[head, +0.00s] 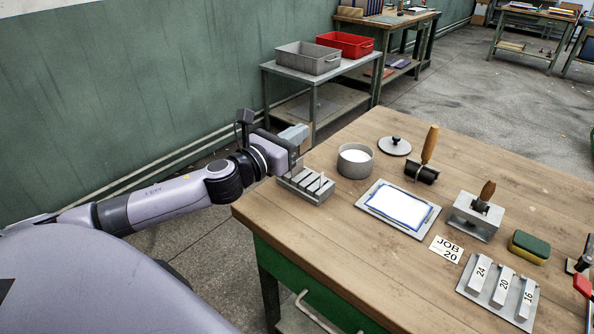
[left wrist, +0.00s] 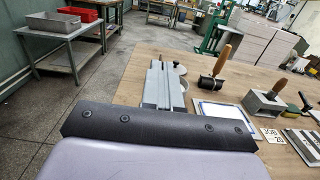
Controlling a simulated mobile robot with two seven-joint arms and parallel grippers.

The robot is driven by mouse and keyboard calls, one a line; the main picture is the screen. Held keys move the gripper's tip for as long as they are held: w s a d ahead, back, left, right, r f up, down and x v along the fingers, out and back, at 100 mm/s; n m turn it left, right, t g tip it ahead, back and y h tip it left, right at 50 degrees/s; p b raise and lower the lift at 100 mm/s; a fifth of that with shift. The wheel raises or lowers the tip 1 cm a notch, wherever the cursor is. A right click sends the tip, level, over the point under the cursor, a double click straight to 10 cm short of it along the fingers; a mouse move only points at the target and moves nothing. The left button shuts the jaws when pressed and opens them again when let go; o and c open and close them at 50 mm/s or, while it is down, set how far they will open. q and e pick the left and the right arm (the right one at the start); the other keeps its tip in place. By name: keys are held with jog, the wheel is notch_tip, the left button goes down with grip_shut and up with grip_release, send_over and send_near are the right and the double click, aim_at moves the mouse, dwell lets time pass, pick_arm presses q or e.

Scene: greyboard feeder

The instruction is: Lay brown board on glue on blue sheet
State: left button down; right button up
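The blue sheet (head: 429,222) lies flat on a grey tray (head: 364,201) on the wooden bench. White glue (head: 398,206) covers most of it, leaving a blue border; the sheet also shows in the left wrist view (left wrist: 215,112). My left gripper (head: 297,150) is at the bench's left corner, just above and behind a grey slotted rack (head: 315,191). Whether its fingers are open or shut is hidden by the angle. I cannot make out a brown board in either view. My right gripper is not in view.
The bench's front left is clear.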

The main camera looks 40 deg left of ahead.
pick_arm(q)
notch_tip(320, 180, down, 7)
jog(key=shift+r+b, duration=0.1)
jog(key=shift+b, duration=0.85)
jog(key=shift+f, duration=0.25)
jog(key=c, duration=1.8)
grip_release()
jog(key=shift+f, duration=0.2)
jog(key=o, duration=0.4)
jog(key=shift+r, duration=0.1)
jog(key=shift+r, duration=0.15)
